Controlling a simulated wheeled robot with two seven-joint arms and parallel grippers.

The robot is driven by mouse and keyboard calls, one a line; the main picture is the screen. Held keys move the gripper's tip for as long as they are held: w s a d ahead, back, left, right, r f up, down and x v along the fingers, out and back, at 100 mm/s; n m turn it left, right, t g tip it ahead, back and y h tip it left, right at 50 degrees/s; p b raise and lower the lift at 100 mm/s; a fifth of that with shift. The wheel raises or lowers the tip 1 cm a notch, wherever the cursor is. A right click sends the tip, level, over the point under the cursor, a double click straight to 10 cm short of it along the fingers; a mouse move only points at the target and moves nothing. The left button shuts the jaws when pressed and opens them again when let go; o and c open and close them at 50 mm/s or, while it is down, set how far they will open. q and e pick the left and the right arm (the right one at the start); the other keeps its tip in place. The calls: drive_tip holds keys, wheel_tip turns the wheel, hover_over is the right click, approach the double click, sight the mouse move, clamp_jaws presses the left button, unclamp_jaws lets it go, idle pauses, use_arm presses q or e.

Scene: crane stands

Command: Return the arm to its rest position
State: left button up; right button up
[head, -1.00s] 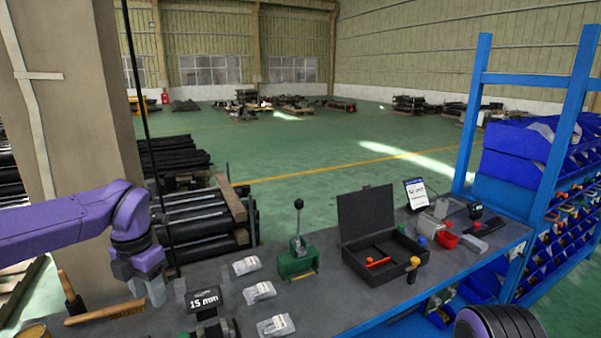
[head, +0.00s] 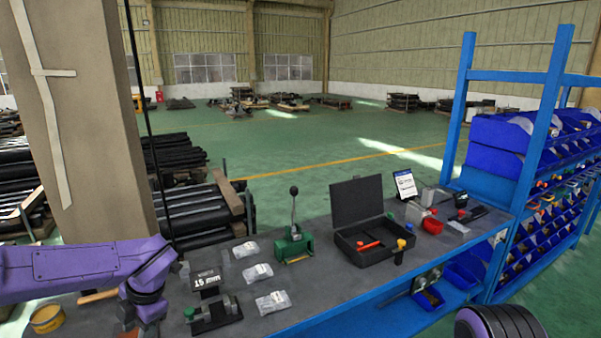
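My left arm, purple, comes in low from the left edge. Its gripper (head: 142,318) hangs fingers down over the left end of the grey workbench (head: 330,290), near the bottom edge of the head view. The fingertips are dark and partly cut off, so whether it is open or shut does not show. No held thing shows at it. My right gripper is out of view.
Clear bags (head: 257,272), a green lever press (head: 294,243) and an open black case (head: 366,243) stand farther right.

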use_arm(q)
drive_tip(key=s+f+m+t+y, duration=0.2)
drive_tip(key=s+f+m, duration=0.4)
drive_tip(key=f, duration=0.4)
drive_tip(key=s+f+m+t+y, duration=0.3)
drive_tip(key=s+f+m, duration=0.3)
drive_tip(key=f, duration=0.4)
drive_tip(key=s+d+f+m+g+h, duration=0.1)
drive_tip(key=s+d+f+m+h, duration=0.2)
drive_tip(key=s+m, duration=0.5)
drive_tip(key=s+d+f+m+h, duration=0.1)
drive_tip(key=s+f+m+h, duration=0.3)
drive_tip(key=s, duration=0.7)
wheel_tip(320, 180, down, 12)
drive_tip(key=y+b, duration=0.1)
drive_tip(key=b, duration=0.9)
drive_tip(key=shift+w+r+b, duration=0.25)
drive_tip(key=shift+w+b, duration=0.1)
drive_tip(key=shift+w, duration=0.1)
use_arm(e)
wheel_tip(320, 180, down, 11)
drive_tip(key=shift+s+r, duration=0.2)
